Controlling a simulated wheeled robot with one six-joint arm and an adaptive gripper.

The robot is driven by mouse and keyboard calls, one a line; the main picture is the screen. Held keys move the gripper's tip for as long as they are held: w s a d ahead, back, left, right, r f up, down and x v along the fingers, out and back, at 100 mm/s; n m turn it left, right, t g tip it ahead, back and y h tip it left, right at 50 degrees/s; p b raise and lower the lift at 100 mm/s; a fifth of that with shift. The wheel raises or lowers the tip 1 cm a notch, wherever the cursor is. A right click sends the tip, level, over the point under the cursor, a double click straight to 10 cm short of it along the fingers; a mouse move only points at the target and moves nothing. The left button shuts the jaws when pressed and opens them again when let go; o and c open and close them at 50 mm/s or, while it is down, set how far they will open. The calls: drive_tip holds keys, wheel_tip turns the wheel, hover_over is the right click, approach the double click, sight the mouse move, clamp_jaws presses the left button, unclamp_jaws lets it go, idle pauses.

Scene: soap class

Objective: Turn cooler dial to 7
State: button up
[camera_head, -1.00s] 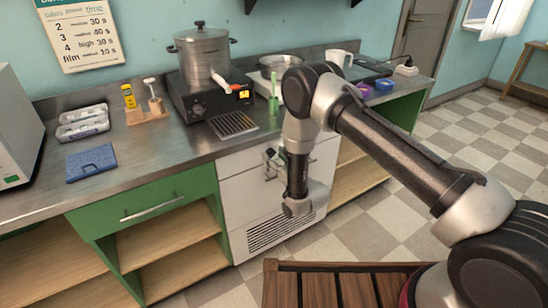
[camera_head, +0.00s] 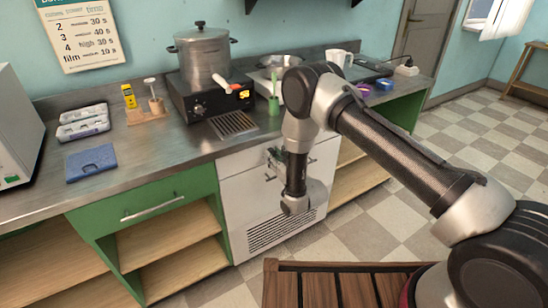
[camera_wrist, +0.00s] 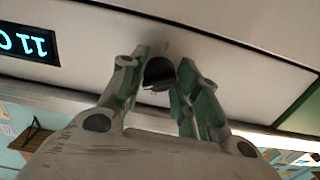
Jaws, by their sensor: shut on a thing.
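The cooler (camera_head: 246,196) is a white-fronted unit under the counter with a vent grille low on its front. Its dark round dial (camera_wrist: 158,74) shows in the wrist view between my fingertips. My gripper (camera_wrist: 163,60) is shut on the dial, one green-padded finger on each side. In the head view my gripper (camera_head: 274,160) is at the cooler's upper front, and my arm partly hides that area. The dial's marking cannot be read.
The metal counter (camera_head: 150,178) runs above the cooler. Open wooden shelves flank the cooler. A slatted wooden surface (camera_head: 330,290) lies in front.

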drive_tip(key=m, duration=0.5)
drive_tip(key=shift+m, duration=0.3)
drive_tip(key=m, duration=0.5)
drive_tip(key=shift+a+m, duration=0.1)
drive_tip(key=shift+m, duration=0.3)
drive_tip(key=o, duration=1)
drive_tip(key=v, duration=1.2)
